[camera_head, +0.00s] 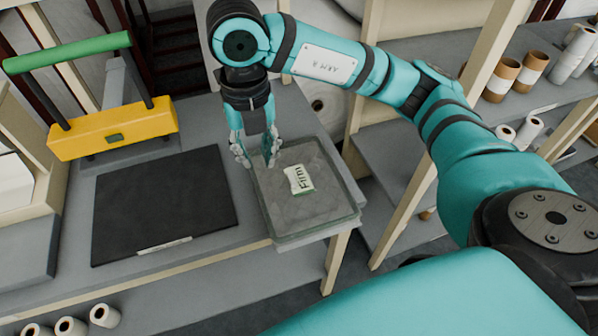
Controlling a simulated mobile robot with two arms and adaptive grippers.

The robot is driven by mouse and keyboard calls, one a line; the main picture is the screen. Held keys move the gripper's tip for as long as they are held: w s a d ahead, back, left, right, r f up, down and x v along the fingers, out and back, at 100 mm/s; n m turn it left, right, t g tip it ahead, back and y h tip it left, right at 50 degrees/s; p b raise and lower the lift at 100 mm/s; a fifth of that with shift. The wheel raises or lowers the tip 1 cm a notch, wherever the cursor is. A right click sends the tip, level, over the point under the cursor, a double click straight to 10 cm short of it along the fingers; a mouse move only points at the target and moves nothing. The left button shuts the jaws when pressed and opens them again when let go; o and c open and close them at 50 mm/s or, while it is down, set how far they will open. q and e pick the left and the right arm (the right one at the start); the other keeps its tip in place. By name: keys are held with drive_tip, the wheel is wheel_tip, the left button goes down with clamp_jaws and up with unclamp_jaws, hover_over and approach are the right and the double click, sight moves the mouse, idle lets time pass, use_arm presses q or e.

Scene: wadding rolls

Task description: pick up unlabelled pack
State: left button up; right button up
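A clear, shallow tray (345,214) stands at the right end of the grey table. A grey, quilted-looking pack (318,206) lies in it, with a white and green label (299,180) reading "Firm" on top. I cannot make out a pack without a label. My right gripper (256,154) points down over the tray's back left corner, left of and behind the label. Its two fingers are apart with nothing visible between them. Whether they touch the tray or pack I cannot tell. My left gripper is not in view.
A black mat (160,205) lies left of the tray. A yellow device (113,129) with a green handle (66,52) stands behind it. Shelves at the right hold brown-wrapped rolls (502,79) and white rolls (527,133). More white rolls (103,315) lie low at the front left.

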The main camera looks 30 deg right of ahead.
drive_tip(key=p, duration=0.2)
hover_over(264, 206)
drive_tip(key=f, duration=1.1)
drive_tip(key=shift+s+d+f, duration=0.15)
drive_tip(key=shift+s+f, duration=0.05)
drive_tip(key=shift+f, duration=0.15)
wheel_tip(264, 206, down, 5)
drive_tip(key=shift+w+r+p, duration=0.1)
drive_tip(key=shift+w+p, duration=0.05)
drive_tip(key=shift+p, duration=0.85)
drive_tip(key=shift+f, duration=0.3)
drive_tip(key=shift+c, duration=0.4)
clamp_jaws()
